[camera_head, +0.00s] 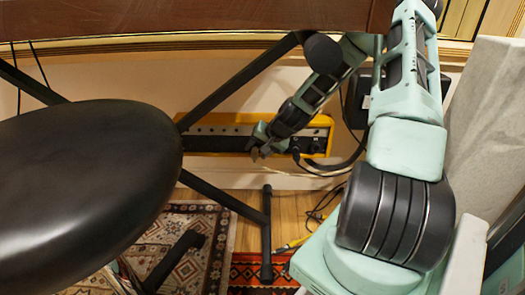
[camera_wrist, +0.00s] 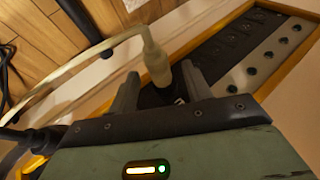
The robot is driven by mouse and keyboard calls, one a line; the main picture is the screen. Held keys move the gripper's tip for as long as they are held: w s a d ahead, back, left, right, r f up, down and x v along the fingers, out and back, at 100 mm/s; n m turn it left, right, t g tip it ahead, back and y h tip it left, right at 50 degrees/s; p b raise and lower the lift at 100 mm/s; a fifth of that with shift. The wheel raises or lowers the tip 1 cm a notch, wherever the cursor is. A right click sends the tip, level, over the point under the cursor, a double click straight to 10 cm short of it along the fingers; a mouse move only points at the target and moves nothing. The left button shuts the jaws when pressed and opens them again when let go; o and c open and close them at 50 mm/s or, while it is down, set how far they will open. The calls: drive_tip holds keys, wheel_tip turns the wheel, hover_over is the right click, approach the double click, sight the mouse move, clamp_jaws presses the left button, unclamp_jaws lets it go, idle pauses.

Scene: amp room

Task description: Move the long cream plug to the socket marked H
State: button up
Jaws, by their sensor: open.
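The long cream plug (camera_wrist: 156,62) shows in the wrist view, with its cream cable arching away to the left. My gripper (camera_wrist: 159,72) is open, with one finger on each side of the plug. I cannot tell whether the fingers touch it. The plug's lower end is hidden behind my gripper, so its seating is unclear. In the head view my gripper (camera_head: 260,154) is at the front of the yellow-framed amp panel (camera_head: 213,130). A small white mark shows beside the right finger, too unclear to read. I cannot make out the letter H.
A black plug (camera_head: 296,150) with a thick black cable is at the panel's right part. A black stool seat (camera_head: 85,190) fills the left. Dark stand legs (camera_head: 240,88) cross before the amp. A wooden top (camera_head: 200,18) lies above.

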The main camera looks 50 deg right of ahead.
clamp_jaws()
idle(0.4)
